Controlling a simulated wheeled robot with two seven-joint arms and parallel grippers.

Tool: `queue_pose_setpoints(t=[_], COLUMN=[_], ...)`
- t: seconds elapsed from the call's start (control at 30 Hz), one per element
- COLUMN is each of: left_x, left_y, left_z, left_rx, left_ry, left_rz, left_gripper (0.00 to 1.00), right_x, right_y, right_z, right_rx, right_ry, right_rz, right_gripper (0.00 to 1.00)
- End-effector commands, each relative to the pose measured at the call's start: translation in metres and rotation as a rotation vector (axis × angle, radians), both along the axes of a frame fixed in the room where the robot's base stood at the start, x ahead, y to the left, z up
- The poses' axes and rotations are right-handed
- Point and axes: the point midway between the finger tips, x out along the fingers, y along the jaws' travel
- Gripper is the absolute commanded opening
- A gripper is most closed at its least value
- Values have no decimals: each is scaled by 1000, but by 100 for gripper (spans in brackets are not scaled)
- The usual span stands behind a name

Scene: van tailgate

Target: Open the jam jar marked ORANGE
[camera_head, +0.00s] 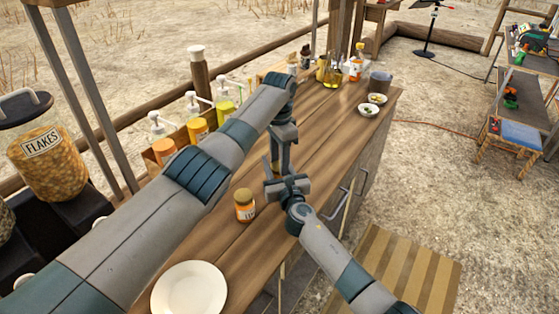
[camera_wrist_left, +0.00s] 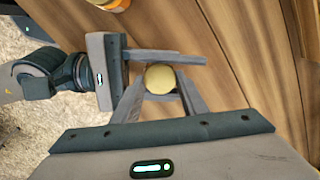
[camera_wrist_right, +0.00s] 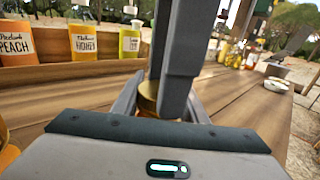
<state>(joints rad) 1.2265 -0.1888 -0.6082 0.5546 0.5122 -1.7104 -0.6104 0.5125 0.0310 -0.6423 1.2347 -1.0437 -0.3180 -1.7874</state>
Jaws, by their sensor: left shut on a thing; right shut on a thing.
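A jar with a gold lid (camera_wrist_left: 160,79) sits between my two grippers over the wooden counter; its label is hidden, so I cannot read its name. My left gripper (camera_head: 274,172) reaches down from above and is shut on the lid. My right gripper (camera_head: 284,186) comes in level from the side and is shut on the jar body (camera_wrist_right: 149,104), below the left fingers. In the head view the grippers hide this jar. A second jar, orange with a gold lid (camera_head: 245,205), stands upright on the counter nearby, its label too small to read.
The wooden counter (camera_head: 318,128) has a white plate (camera_head: 190,290) at the near end and small bowls (camera_head: 368,110) at the far right. A FLAKES container (camera_head: 46,160) stands at left.

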Motion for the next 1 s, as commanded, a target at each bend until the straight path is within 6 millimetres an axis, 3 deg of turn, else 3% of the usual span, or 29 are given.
queue_pose_setpoints(t=[0.03,0.07,0.13,0.47,1.0], left_x=[-2,-2,-2,-1,-1], left_y=[1,1,1,0,1], left_z=[-1,-1,-1,1,44], left_rx=[3,3,3,1,2], left_ry=[8,8,8,4,3], left_rz=[-1,-1,-2,-3,-3], left_gripper=[12,44,58,58,58], right_x=[0,0,0,0,-1], right_y=[-3,-3,-3,-2,-2], right_z=[-6,-6,-6,-5,-5], right_rx=[-2,-2,-2,-3,-3], right_ry=[9,9,9,7,6], right_rz=[-6,-6,-6,-4,-3], right_gripper=[0,0,0,0,0])
